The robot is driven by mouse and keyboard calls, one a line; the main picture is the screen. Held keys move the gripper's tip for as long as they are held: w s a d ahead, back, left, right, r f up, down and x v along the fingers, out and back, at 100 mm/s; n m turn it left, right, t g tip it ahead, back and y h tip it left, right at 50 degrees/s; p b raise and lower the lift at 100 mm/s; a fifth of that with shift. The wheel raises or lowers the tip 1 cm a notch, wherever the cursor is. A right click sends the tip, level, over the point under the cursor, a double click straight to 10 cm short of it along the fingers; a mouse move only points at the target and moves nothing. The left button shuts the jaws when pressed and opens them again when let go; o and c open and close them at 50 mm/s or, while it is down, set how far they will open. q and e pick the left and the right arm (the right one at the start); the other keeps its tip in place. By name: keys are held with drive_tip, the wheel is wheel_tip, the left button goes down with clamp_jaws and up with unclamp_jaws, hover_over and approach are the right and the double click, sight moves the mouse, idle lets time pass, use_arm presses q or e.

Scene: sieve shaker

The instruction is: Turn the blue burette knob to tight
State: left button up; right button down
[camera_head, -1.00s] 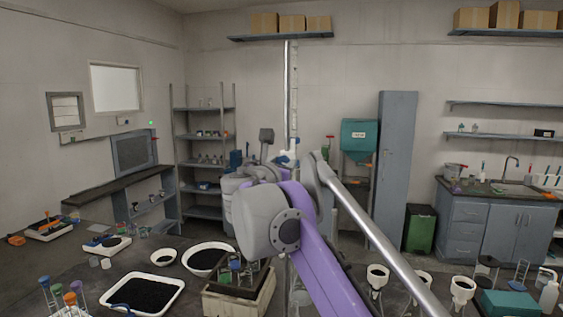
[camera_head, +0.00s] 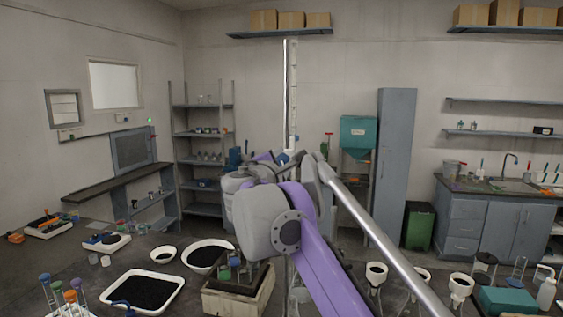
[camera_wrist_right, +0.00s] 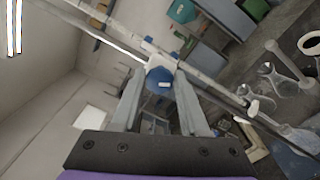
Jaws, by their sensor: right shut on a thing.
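The burette (camera_head: 293,95) stands upright behind my right arm, a clear tube beside a metal rod. Its blue knob (camera_wrist_right: 160,77) is in the middle of the right wrist view, in front of a white stopcock body (camera_wrist_right: 163,60). My right gripper (camera_wrist_right: 159,82) has one finger on each side of the knob and is shut on it. In the head view my own arm hides most of the gripper and the burette's lower part. The knob's marking is too small to read. My left gripper is not in view.
A wooden box (camera_head: 222,303) with small bottles, a white tray of black grains (camera_head: 176,288) and a white bowl (camera_head: 188,265) stand on the bench. Glass flasks with funnels (camera_head: 376,275) stand right of my arm. The rod and tube run close to the gripper.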

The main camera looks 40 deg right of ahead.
drive_tip(key=m, duration=0.5)
idle(0.6)
drive_tip(key=shift+c, duration=2.2)
unclamp_jaws()
drive_tip(key=shift+s, duration=0.1)
drive_tip(key=b+v, duration=0.1)
drive_tip(key=v, duration=0.9)
drive_tip(key=shift+a, duration=0.25)
drive_tip(key=shift+s, duration=0.15)
